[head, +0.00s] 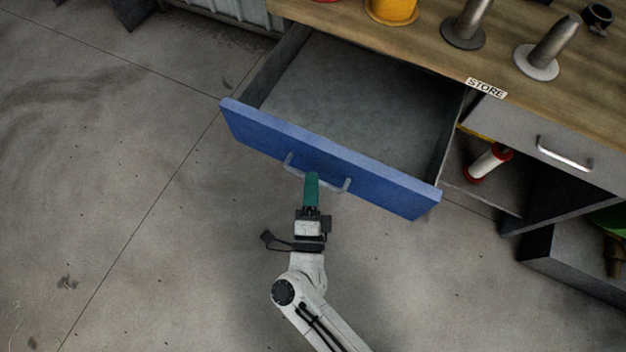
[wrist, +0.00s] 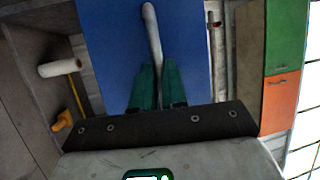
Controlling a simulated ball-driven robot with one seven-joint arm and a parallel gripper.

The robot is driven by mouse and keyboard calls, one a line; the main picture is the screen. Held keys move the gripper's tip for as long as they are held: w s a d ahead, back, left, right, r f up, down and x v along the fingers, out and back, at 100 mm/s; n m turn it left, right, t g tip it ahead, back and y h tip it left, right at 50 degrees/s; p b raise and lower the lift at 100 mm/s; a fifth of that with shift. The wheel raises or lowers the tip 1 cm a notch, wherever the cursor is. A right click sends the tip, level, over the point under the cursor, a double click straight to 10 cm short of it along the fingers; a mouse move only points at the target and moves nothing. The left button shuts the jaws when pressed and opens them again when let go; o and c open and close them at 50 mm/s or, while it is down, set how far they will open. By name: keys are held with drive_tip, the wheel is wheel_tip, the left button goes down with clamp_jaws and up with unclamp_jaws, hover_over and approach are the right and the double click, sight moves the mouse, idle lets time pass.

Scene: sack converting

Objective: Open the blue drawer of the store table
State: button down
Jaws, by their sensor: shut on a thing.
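The blue drawer (head: 385,190) of the store table (head: 440,50) is pulled well out, and its grey inside looks empty. Its front also fills the middle of the wrist view (wrist: 105,50). A grey bar handle (head: 335,187) is on the blue front; in the wrist view the handle (wrist: 150,35) runs between the fingers. My gripper (head: 312,180), with green fingers, is shut on the handle near its middle. The fingers also show in the wrist view (wrist: 156,85). A STORE label (head: 486,88) is on the table edge.
Metal spindles (head: 545,50) and a yellow container (head: 392,10) stand on the tabletop. A grey drawer (head: 550,145) to the right is closed. Below it, a white roll with red ends (head: 488,163) lies on a shelf. The floor at left is clear.

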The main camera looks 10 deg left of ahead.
drive_tip(key=c, duration=1.2)
unclamp_jaws()
drive_tip(key=s, duration=0.3)
drive_tip(key=s+f, duration=0.1)
drive_tip(key=s, duration=0.3)
drive_tip(key=s+f+b, duration=0.1)
drive_tip(key=s, duration=0.2)
drive_tip(key=shift+s+d, duration=0.3)
